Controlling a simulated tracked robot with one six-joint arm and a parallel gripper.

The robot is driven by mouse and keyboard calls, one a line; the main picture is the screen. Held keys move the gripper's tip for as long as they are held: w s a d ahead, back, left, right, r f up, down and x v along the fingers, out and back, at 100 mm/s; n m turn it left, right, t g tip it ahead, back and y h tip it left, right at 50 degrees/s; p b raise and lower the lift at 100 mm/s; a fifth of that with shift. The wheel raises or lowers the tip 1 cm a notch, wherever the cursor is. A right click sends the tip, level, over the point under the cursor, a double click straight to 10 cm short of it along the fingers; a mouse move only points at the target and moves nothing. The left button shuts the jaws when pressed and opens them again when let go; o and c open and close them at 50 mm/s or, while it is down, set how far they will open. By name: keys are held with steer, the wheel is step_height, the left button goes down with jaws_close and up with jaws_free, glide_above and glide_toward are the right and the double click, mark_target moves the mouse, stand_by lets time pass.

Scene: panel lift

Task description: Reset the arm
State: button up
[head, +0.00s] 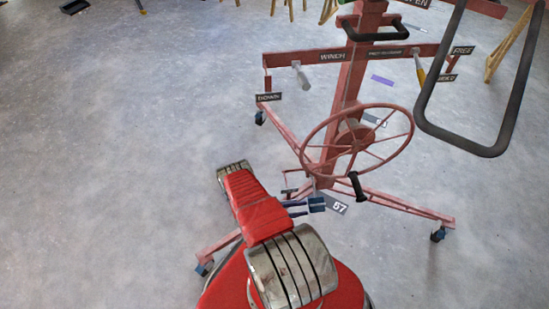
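My red and metal arm (258,218) rises from the bottom middle of the head view and is folded, with its far bend toward the upper left. Dark blue bars with a small blue block (316,204) show just right of the arm. They may be my gripper, but I cannot tell whether they belong to it or to the lift, nor whether they are open or shut. No object is seen held. The red panel lift (346,90) stands upright ahead and to the right, with a spoked handwheel (356,147) and black crank handle (358,186).
The lift's legs spread on dark casters, one at the right (438,235) and one left of my arm (203,268). A black loop bar (488,150) hangs at the upper right. Wooden legs (510,45) stand behind. The grey floor (110,170) at left is clear.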

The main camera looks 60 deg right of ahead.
stand_by(0.4)
steer(key=s+a+n+g+y, duration=0.1)
steer(key=s+a+y, duration=0.3)
steer(key=s+a, duration=0.15)
steer(key=w+a+r+m+t+y, duration=0.15)
steer(key=w+a+r, duration=0.35)
steer(key=w+r, duration=0.5)
steer(key=w+a+r+t+y, duration=0.3)
steer(key=w+a+r, duration=0.15)
steer(key=r, duration=1.05)
steer(key=w+a+r+m+t+y, duration=0.1)
steer(key=w+a+r+t+y, duration=0.25)
steer(key=w+r, duration=0.7)
steer(key=s+a+r+t, duration=0.2)
steer(key=a+r+t, duration=0.2)
steer(key=r, duration=0.7)
steer(key=s+a+r+n+t, duration=0.1)
steer(key=s+a+r+t, duration=0.1)
steer(key=a+r, duration=0.6)
steer(key=s+a+r+t, duration=0.3)
steer(key=a+r+t, duration=0.2)
steer(key=r, duration=0.9)
steer(key=shift+a+r+t, duration=0.25)
steer(key=shift+a+t, duration=0.05)
steer(key=shift+a, duration=0.5)
